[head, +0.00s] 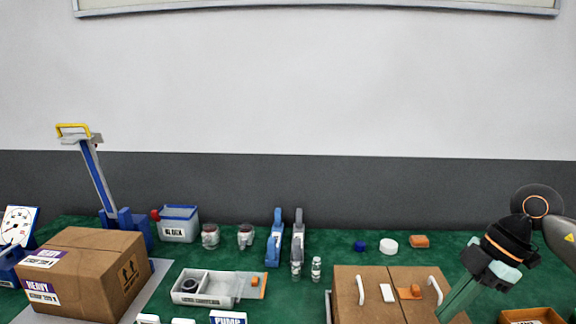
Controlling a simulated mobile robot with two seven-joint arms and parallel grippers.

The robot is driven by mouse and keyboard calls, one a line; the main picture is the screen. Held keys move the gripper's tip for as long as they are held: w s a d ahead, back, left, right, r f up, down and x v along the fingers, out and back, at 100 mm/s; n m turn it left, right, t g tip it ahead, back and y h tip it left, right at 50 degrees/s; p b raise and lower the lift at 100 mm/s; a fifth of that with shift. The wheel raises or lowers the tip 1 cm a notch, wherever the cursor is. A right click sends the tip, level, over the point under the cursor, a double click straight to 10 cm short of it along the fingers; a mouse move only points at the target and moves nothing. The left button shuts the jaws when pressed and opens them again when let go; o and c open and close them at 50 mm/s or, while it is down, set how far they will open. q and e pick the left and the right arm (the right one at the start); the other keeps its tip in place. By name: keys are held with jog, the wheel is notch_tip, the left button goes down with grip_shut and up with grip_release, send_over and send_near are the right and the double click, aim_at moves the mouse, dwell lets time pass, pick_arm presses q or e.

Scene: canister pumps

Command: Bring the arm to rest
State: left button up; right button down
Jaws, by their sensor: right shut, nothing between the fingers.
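My right gripper (444,310) is at the lower right of the head view, on the arm that comes in from the right edge. Its pale green fingers are together, with nothing between them, and point down and left. They are in front of the right side of a brown two-door box (372,282) with white handles. I cannot tell whether the fingertips touch it. My left gripper is not in view.
A cardboard carton (88,268) stands at the left, by a blue pump with a yellow handle (73,129). A grey tray (206,286), jars, bottles and upright blue and grey tools (275,240) stand mid-table. An orange tray (532,315) is at the lower right. Green tabletop shows between things.

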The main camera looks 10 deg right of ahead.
jog(key=w+a+f+m+t+y+p, duration=0.15)
jog(key=a+t+y, duration=0.4)
jog(key=a, duration=0.55)
jog(key=w+a+f+t+y+p, duration=0.1)
jog(key=w+a+t+y, duration=0.25)
jog(key=a+y, duration=0.5)
notch_tip(320, 180, down, 12)
jog(key=s+d+m+t+h+p, duration=0.1)
jog(key=s+d+m+t+h, duration=0.15)
jog(key=m+t+h, duration=0.7)
pick_arm(q)
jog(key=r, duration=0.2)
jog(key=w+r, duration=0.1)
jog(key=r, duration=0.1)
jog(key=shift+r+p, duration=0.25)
jog(key=shift+p, duration=0.1)
pick_arm(e)
jog(key=s+f+m+g+h, duration=0.3)
jog(key=s+f+g+h, duration=0.4)
jog(key=s+f+g, duration=0.3)
jog(key=s+f, duration=0.4)
jog(key=f, duration=0.2)
jog(key=shift+f+m, duration=0.3)
jog(key=shift+s, duration=0.1)
